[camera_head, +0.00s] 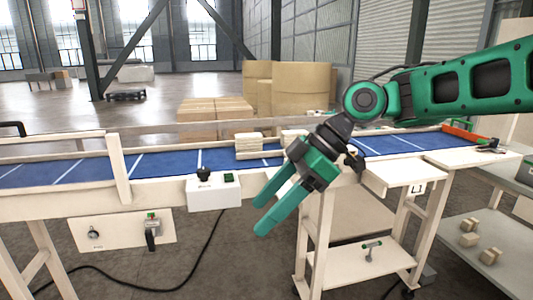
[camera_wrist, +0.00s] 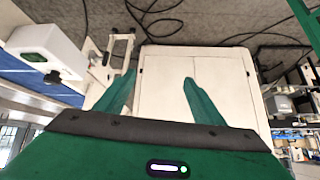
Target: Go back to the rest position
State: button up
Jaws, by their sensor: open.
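My gripper (camera_head: 266,208) is open and empty. In the head view it hangs in front of the conveyor's near edge, pointing down and to the left, just right of a white control box (camera_head: 213,191). My green arm reaches in from the right. In the wrist view the two green fingers (camera_wrist: 158,98) stand apart with nothing between them. Behind them is a pale cabinet or panel (camera_wrist: 195,75) above a grey floor.
A blue conveyor belt (camera_head: 130,166) with pale rails runs across the view. A small stack of pale pieces (camera_head: 248,145) sits on it. A pale side table (camera_head: 410,174) and a cart with blocks (camera_head: 470,238) stand right. Cardboard boxes (camera_head: 215,113) stand behind.

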jog(key=d+f+m+t+h, duration=0.2)
jog(key=d+f+m+h, duration=0.3)
jog(key=d, duration=0.7)
jog(key=d+f+m+t, duration=0.1)
jog(key=d+f+m, duration=0.2)
jog(key=d+m, duration=0.65)
jog(key=s+d+f+m+g+h, duration=0.1)
jog(key=s+d+f+m, duration=0.2)
jog(key=s+d, duration=0.6)
jog(key=s+d+f+m+g+h, duration=0.1)
jog(key=s+d+f+m+h, duration=0.1)
jog(key=s+d+f+m, duration=0.2)
jog(key=s+d+m, duration=0.3)
jog(key=s+d, duration=0.1)
jog(key=d, duration=0.2)
jog(key=shift+s+d+m, duration=0.3)
jog(key=shift+s+m, duration=0.05)
jog(key=shift+f, duration=0.1)
jog(key=shift+w+f, duration=0.25)
jog(key=shift+w, duration=0.4)
